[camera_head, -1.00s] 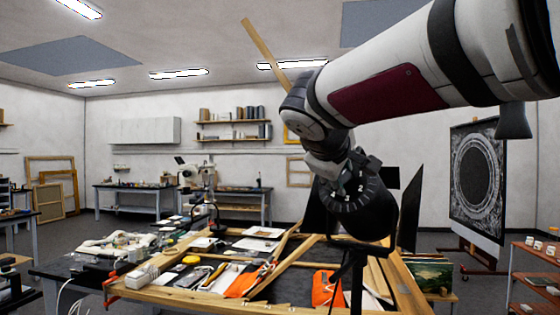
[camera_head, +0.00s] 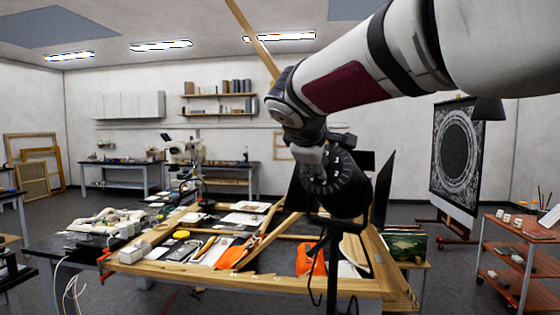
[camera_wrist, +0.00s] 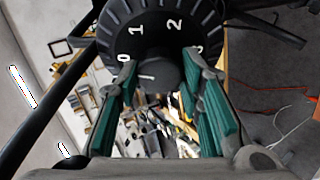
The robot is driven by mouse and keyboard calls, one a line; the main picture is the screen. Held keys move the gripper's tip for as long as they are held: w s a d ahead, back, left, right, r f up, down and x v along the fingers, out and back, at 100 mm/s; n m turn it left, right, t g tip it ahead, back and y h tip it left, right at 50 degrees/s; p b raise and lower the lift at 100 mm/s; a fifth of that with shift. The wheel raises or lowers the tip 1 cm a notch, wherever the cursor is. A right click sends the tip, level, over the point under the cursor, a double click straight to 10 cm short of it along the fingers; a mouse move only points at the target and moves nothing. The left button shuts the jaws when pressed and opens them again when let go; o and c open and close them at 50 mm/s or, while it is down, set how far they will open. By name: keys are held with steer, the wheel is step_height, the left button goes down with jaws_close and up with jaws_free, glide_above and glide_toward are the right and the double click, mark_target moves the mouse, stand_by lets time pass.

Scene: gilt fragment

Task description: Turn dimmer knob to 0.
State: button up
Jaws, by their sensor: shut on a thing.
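The dimmer is a round black dial (camera_head: 337,185) on a dark stand above the wooden frame. It carries white numerals and tick marks. In the wrist view the dial face (camera_wrist: 157,28) shows 0 at the left, 1 and 2 above, and part of 3 at the right. Its dark central knob (camera_wrist: 160,74) has a light mark on its left part, just below and right of the 0. My gripper (camera_wrist: 160,68) is shut on the knob, with one teal-padded finger on each side. In the head view my gripper (camera_head: 312,158) is at the dial, and the knob is hidden.
A wooden frame table (camera_head: 240,283) with papers, tools and orange cloths lies below the dial. Dark upright panels stand close beside it. A large dark painting (camera_head: 455,155) on an easel is at the right, with a red shelf cart (camera_head: 518,250) nearby. Grey floor is open between them.

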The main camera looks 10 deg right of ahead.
steer(key=o, duration=1.2)
steer(key=shift+c, duration=0.2)
steer(key=v, duration=1.2)
steer(key=shift+f, duration=0.1)
